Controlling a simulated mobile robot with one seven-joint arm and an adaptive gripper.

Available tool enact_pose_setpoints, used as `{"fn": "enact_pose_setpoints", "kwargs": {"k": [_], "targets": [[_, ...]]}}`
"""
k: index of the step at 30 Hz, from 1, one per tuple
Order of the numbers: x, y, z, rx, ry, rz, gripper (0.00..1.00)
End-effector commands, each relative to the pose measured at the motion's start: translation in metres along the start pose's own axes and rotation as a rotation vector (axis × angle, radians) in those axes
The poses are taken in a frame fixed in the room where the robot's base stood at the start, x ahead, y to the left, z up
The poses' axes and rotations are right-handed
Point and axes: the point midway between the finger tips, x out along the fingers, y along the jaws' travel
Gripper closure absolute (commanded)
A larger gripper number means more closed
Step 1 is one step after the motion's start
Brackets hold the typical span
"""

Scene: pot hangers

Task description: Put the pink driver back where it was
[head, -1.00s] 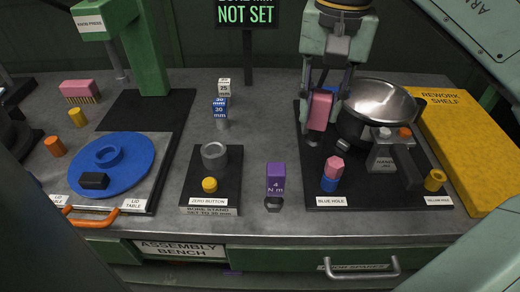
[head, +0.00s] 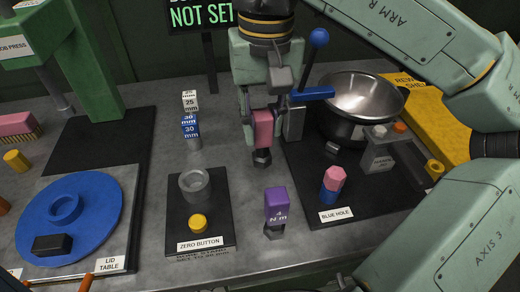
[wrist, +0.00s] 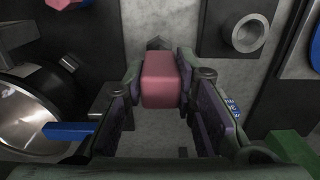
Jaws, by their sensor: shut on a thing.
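The pink driver (head: 264,130) has a pink block handle and a dark hexagonal tip pointing down. My gripper (head: 265,115) is shut on its handle and holds it upright near the left edge of the dark mat with the pan. In the wrist view the pink driver (wrist: 159,78) sits between the two fingers (wrist: 160,90). The purple driver (head: 276,208), marked N m, stands upright on the bench in front. Whether the pink driver's tip touches the bench is not clear.
A metal pan (head: 360,100) stands right of my gripper, with a blue lever (head: 312,94) between. A pink and blue piece (head: 332,186) stands near the blue hole label. Stacked gauge blocks (head: 191,118) and a grey ring stand (head: 196,186) are to the left. Bare bench lies around the purple driver.

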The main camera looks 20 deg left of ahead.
Motion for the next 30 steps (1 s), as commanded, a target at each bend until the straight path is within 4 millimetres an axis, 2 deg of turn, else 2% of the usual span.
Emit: {"fn": "enact_pose_setpoints", "kwargs": {"k": [8, 14, 25, 26, 30], "targets": [[0.025, 0.001, 0.001, 0.000, 0.000, 0.000, 1.00], [0.051, 0.001, 0.001, 0.000, 0.000, 0.000, 1.00], [0.057, 0.001, 0.000, 0.000, 0.001, -0.001, 1.00], [0.056, 0.001, 0.000, 0.000, 0.001, 0.000, 0.73], [0.055, 0.001, 0.000, 0.000, 0.001, 0.000, 0.64]]}}
